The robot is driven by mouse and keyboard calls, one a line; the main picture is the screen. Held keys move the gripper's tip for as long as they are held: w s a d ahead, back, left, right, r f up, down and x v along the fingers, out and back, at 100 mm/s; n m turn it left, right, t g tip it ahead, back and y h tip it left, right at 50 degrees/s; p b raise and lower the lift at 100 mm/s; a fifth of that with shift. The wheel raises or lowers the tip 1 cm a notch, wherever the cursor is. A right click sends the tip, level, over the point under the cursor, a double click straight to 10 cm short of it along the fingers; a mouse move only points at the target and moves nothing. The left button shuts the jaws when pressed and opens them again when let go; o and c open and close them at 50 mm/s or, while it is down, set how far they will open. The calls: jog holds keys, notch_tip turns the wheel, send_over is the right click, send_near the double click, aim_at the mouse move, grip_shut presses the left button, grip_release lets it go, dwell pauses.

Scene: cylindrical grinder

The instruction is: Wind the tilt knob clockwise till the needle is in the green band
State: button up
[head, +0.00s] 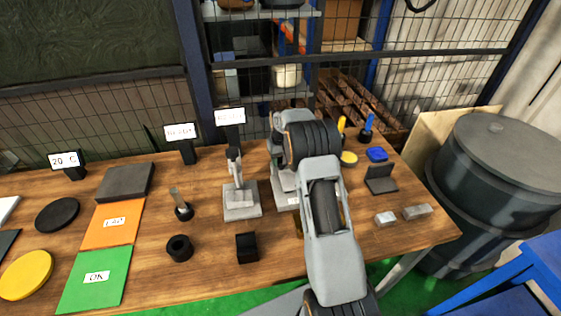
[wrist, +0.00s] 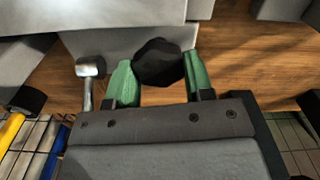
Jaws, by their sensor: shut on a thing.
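In the wrist view, a black faceted knob (wrist: 158,66) sits between the two green fingers of my gripper (wrist: 158,57), which is shut on it. The knob is in front of a grey machine body (wrist: 120,42). In the head view, my arm covers the gripper and the knob. Part of a grey machine (head: 284,180) shows on the bench just left of my arm. I cannot make out the needle or the green band in either view.
A wooden bench (head: 215,270) carries a grey stand (head: 241,200), a black ring (head: 179,248) and a black block (head: 246,247) left of my arm. Small grey blocks (head: 416,212) lie to the right. A small hammer-like metal piece (wrist: 90,70) is close beside the left finger.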

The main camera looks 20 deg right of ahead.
aim_at(281, 159)
dwell(0.3)
jog(key=o, duration=0.9)
jog(key=shift+o, duration=0.2)
notch_tip(281, 159, up, 14)
jog(key=shift+b, duration=0.35)
